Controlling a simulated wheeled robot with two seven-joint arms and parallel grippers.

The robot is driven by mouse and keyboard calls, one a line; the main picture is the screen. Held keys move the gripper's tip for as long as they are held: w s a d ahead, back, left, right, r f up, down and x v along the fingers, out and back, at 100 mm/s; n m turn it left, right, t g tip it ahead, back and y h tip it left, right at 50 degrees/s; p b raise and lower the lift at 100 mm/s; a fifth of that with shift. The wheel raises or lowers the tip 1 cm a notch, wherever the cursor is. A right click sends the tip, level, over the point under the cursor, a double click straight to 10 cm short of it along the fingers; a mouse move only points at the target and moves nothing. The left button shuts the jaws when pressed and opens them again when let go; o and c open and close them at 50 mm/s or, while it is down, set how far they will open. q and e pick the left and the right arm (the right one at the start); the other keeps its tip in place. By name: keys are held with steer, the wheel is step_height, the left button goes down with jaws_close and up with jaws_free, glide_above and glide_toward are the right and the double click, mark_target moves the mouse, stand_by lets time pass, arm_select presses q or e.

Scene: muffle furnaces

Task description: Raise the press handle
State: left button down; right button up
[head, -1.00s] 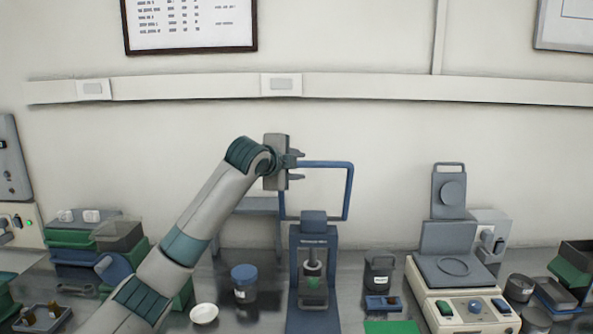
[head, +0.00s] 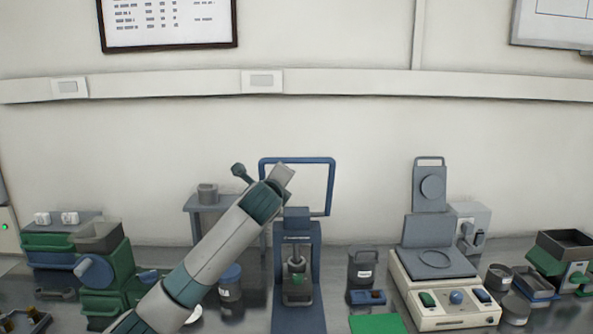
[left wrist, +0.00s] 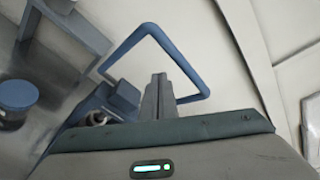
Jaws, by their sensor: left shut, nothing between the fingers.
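The press (head: 297,250) is a blue upright frame on the bench with a grey plunger and a small green piece inside. Its handle (head: 331,187) is a blue rectangular loop standing above the press head. My left arm reaches across from the lower left, and its wrist covers the loop's lower left part. In the left wrist view, the grey fingers of my left gripper (left wrist: 159,93) are together and empty, overlapping the handle loop (left wrist: 120,50). I cannot tell whether they touch it. My right gripper is not in view.
A blue-lidded jar (head: 230,282) stands left of the press, partly behind my arm. A dark canister (head: 362,264) and a green mat (head: 377,324) are right of it. A beige instrument (head: 445,300) stands further right. Green and blue bins (head: 104,270) are at left.

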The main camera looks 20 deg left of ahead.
arm_select(q)
steer(key=s+d+f+m+t+y, duration=0.2)
steer(key=s+d+m, duration=0.4)
steer(key=m, duration=0.4)
steer(key=t+y, duration=0.1)
steer(key=t, duration=0.1)
steer(key=shift+s+d+f+t+y, duration=0.15)
steer(key=shift+d+f+t+y, duration=0.15)
steer(key=shift+d+f, duration=0.1)
steer(key=p, duration=0.4)
glide_toward(297, 162)
steer(key=x, duration=0.5)
steer(key=shift+r, duration=0.15)
steer(key=shift+w+a+r, duration=0.1)
steer(key=shift+w+a, duration=0.05)
steer(key=shift+w, duration=0.5)
